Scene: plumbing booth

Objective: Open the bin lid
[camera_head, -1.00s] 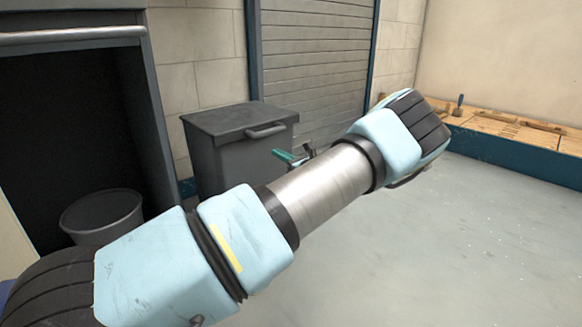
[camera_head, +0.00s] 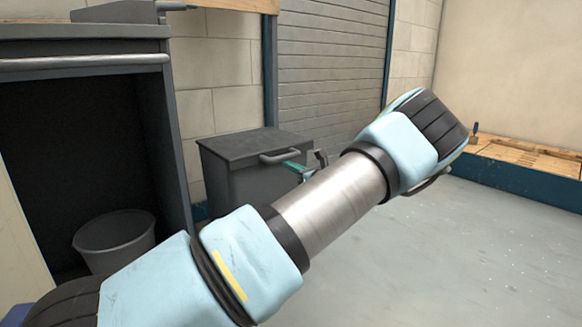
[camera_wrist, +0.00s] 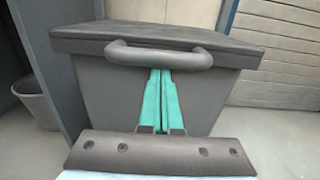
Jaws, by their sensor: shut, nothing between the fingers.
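The grey bin (camera_head: 235,180) stands against the back wall with its dark lid (camera_head: 240,143) down flat. A bar handle (camera_head: 288,153) sticks out from the lid's front edge. In the wrist view the lid (camera_wrist: 190,38) and its handle (camera_wrist: 158,54) are straight ahead. My gripper (camera_wrist: 160,73) is shut with nothing held, its green fingers side by side. Its tips appear just below the handle bar, in front of the bin's front face; I cannot tell if they touch it. In the head view my gripper (camera_head: 294,166) is partly hidden behind my arm.
A dark cabinet (camera_head: 90,45) with an open bay stands left of the bin, with a grey bucket (camera_head: 115,240) inside. A shutter (camera_head: 330,70) is behind. The grey floor (camera_head: 450,260) at right is clear, up to a low wooden platform (camera_head: 525,155).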

